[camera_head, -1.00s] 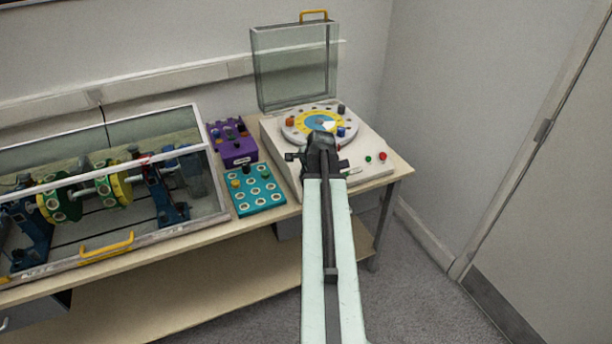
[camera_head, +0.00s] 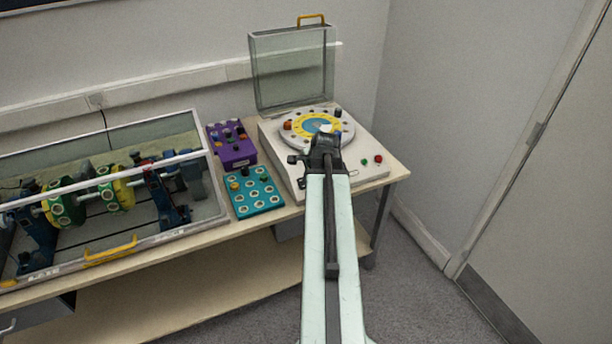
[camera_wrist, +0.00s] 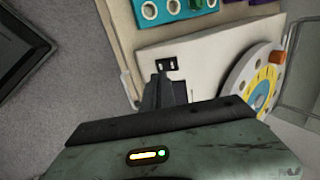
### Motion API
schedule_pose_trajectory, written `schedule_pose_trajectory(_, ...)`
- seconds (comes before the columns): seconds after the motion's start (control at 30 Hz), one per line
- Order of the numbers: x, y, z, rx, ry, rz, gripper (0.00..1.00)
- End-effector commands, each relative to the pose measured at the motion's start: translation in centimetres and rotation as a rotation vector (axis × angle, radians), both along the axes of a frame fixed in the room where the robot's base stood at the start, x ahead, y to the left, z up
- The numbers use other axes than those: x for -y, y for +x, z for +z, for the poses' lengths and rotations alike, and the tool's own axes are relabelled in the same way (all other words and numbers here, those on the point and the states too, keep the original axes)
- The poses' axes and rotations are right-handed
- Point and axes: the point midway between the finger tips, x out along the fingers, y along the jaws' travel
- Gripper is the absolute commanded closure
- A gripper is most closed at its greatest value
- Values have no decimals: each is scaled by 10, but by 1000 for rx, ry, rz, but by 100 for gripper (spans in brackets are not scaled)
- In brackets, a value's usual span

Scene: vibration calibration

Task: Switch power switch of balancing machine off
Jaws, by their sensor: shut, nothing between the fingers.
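The balancing machine (camera_head: 362,176) is a pale box on the right of the bench, with a round white and yellow dial (camera_head: 290,135) on top. In the wrist view its pale top (camera_wrist: 205,55) carries a small black switch plate (camera_wrist: 166,63) near one edge, apparently the power switch. Its on or off position is too small to tell. My gripper (camera_wrist: 164,80) is shut and empty, with its fingertips close to the plate; contact cannot be told. In the head view my arm hides part of the machine and the fingertips.
A clear lid (camera_head: 290,70) stands open behind the machine. A green and a red button (camera_head: 379,160) sit at its right front. A teal board (camera_head: 255,192) and a purple box (camera_head: 232,145) lie to its left, then a glazed rotor case (camera_head: 150,235). Floor is free at right.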

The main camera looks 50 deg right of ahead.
Motion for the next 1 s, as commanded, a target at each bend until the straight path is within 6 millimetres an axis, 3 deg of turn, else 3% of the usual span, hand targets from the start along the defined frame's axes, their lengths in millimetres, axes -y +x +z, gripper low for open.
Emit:
schedule_pose_trajectory(0.03, -2, -4, 25, 0, 0, -1, 100)
schedule_pose_trajectory(0.1, -4, -9, 41, 0, 0, -2, 100)
schedule_pose_trajectory(0.33, -10, -22, 81, 0, 0, -3, 100)
schedule_pose_trajectory(0.9, -11, -24, 82, 0, 0, -1, 100)
schedule_pose_trajectory(1.0, -18, -16, 82, 0, 1, 16, 100)
